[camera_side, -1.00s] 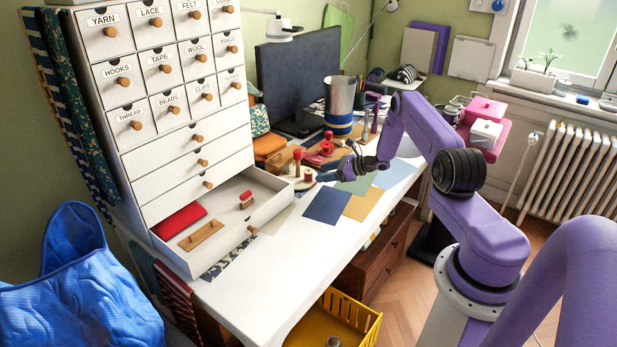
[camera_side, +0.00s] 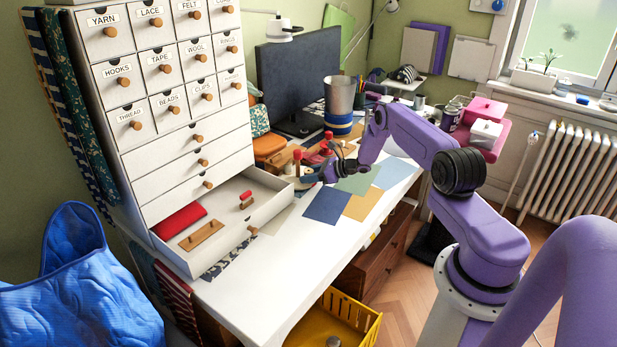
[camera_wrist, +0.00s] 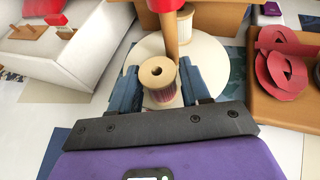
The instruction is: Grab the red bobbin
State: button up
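In the wrist view, a bobbin with a tan top and dark red thread (camera_wrist: 160,82) stands upright between the two blue fingers of my gripper (camera_wrist: 160,90). It is at the front of a round cream base (camera_wrist: 212,62) with a wooden post. The fingers sit close on either side of it; whether they touch it is not clear. In the side view, my gripper (camera_side: 327,171) is low at the round base and hides most of the bobbin.
An open white drawer (camera_side: 255,219) at the left holds a red roll and a wooden piece. A wooden tray (camera_wrist: 295,108) with red loops stands right of the base. A metal cylinder (camera_side: 340,95) stands behind. Coloured sheets (camera_side: 327,205) lie flat in front.

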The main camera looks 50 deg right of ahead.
jog(key=c, duration=0.6)
jog(key=shift+o, duration=0.2)
jog(key=shift+r, duration=0.15)
jog(key=shift+r, duration=1.45)
jog(key=s+a+r, duration=0.6)
jog(key=s+r, duration=0.3)
jog(key=s, duration=0.3)
jog(key=shift+s+r, duration=0.3)
jog(key=shift+r, duration=0.1)
